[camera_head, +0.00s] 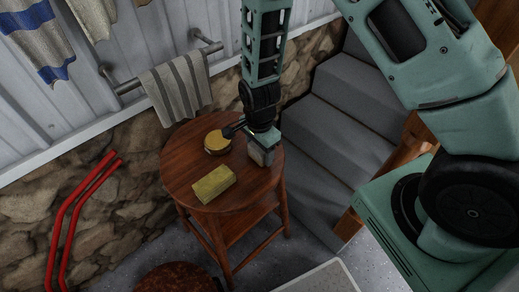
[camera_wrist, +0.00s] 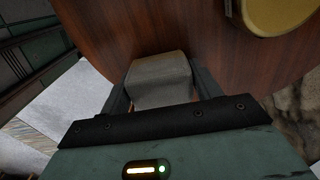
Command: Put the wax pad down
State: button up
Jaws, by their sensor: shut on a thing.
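My gripper (camera_head: 262,146) is over the right part of a round wooden table (camera_head: 178,172). It is shut on a grey block-like pad, which I take to be the wax pad (camera_head: 258,157). In the wrist view the pad (camera_wrist: 158,72) sits between the two fingers of my gripper (camera_wrist: 157,92), with the brown table top (camera_wrist: 100,30) behind it. The pad is near the table's rim. I cannot tell whether its underside touches the wood.
A round yellow-topped tin (camera_head: 217,142) is left of my gripper, and a yellow block (camera_head: 213,184) lies near the table's front. Behind are a stone wall (camera_head: 100,205) and a rail with a striped towel (camera_head: 176,88). Grey steps (camera_head: 335,125) rise at right.

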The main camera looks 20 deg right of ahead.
jog(key=shift+f, duration=0.25)
jog(key=o, duration=0.9)
jog(key=shift+f, duration=0.15)
notch_tip(320, 180, up, 17)
jog(key=shift+s+a+r+n+y+b, duration=0.15)
jog(key=shift+s+a+r+n, duration=1.1)
jog(key=shift+s+n, duration=2.3)
jog(key=shift+s+a+r+n+y+b, duration=0.1)
jog(key=shift+s+a+r+n, duration=1.15)
jog(key=shift+s+n, duration=2.3)
jog(key=shift+s+a+r+n+y+b, duration=0.15)
jog(key=shift+s+a+r+n, duration=0.45)
jog(key=shift+s+r+n, duration=2.1)
jog(key=f+n, duration=0.1)
jog(key=n, duration=0.2)
jog(key=shift+s+f, duration=0.2)
jog(key=shift+f, duration=0.15)
